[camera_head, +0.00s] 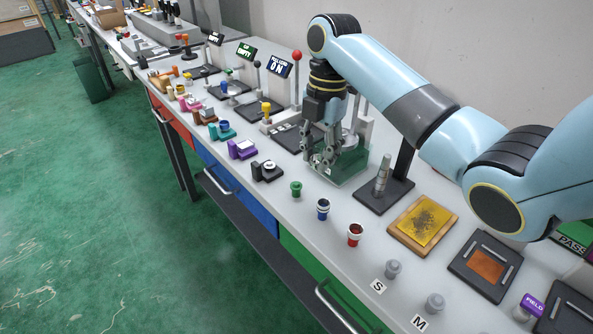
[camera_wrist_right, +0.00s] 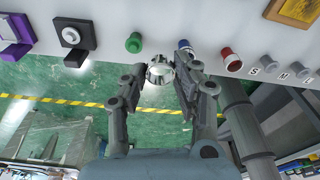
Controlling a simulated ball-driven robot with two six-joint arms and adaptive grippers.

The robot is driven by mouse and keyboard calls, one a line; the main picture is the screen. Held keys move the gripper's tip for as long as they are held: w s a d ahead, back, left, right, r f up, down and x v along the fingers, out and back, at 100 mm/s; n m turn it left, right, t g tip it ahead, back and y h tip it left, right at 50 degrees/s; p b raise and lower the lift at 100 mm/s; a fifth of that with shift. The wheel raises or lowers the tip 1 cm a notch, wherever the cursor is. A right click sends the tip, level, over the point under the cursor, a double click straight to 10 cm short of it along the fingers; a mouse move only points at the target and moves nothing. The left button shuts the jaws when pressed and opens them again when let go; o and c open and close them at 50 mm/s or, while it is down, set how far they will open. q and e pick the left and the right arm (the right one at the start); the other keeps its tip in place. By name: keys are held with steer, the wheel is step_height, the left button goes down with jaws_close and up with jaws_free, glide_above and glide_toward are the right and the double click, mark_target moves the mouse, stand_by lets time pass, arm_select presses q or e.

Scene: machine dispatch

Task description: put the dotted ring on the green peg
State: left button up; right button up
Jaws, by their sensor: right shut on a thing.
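The green peg (camera_head: 296,188) stands upright near the front edge of the bench, with nothing seen around it; it also shows in the right wrist view (camera_wrist_right: 134,42). My right gripper (camera_head: 328,158) points down over the bench, behind the green peg in the head view. In the right wrist view its fingers (camera_wrist_right: 160,80) are shut on a shiny, silvery round piece (camera_wrist_right: 160,69). I cannot make out dots on it or tell for sure that it is the dotted ring. My left gripper is out of view.
A blue peg (camera_head: 323,209) and a red peg (camera_head: 355,235), both with pale bands, stand in line with the green peg. A black block with a white disc (camera_head: 268,170) sits to its left. A dark stand with a metal post (camera_head: 382,180) is right of the gripper.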

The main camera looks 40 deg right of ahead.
mark_target(296, 183)
steer(key=w+a+f, duration=0.2)
steer(key=w, duration=0.1)
steer(key=shift+w+a+f, duration=0.15)
steer(key=shift+w+f, duration=0.15)
steer(key=shift+f, duration=0.1)
steer(key=shift+a+f, duration=0.15)
steer(key=shift+f, duration=0.55)
step_height(296, 183, down, 2)
steer(key=shift+f+p, duration=0.2)
steer(key=shift+p, duration=0.1)
steer(key=shift+f, duration=0.35)
steer(key=o, duration=1)
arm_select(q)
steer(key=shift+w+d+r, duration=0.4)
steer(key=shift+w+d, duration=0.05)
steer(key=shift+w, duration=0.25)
